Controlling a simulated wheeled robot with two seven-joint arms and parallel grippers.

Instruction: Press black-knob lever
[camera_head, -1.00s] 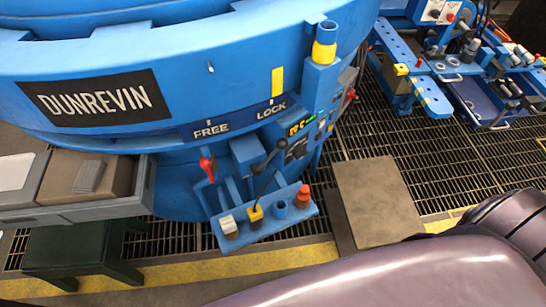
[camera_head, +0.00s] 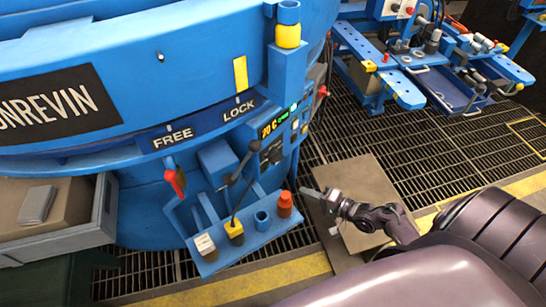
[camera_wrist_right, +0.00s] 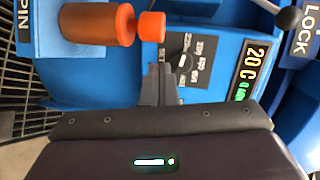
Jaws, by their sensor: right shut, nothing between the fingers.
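The black-knob lever (camera_head: 252,148) stands on the blue furnace's front, above a small blue shelf; its dark shaft slants down left from the round knob. In the right wrist view a black knob (camera_wrist_right: 289,17) shows at the upper right edge, near the LOCK label. My right gripper (camera_head: 308,192) is to the right of the shelf and lower than the knob, apart from the lever. In the wrist view its fingers (camera_wrist_right: 162,72) are together and empty, pointing at the dial panel. My left gripper is out of view.
A red-handled lever (camera_head: 175,181) hangs left. A lit display (camera_head: 270,129) is behind. Grating and a brown plate lie right.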

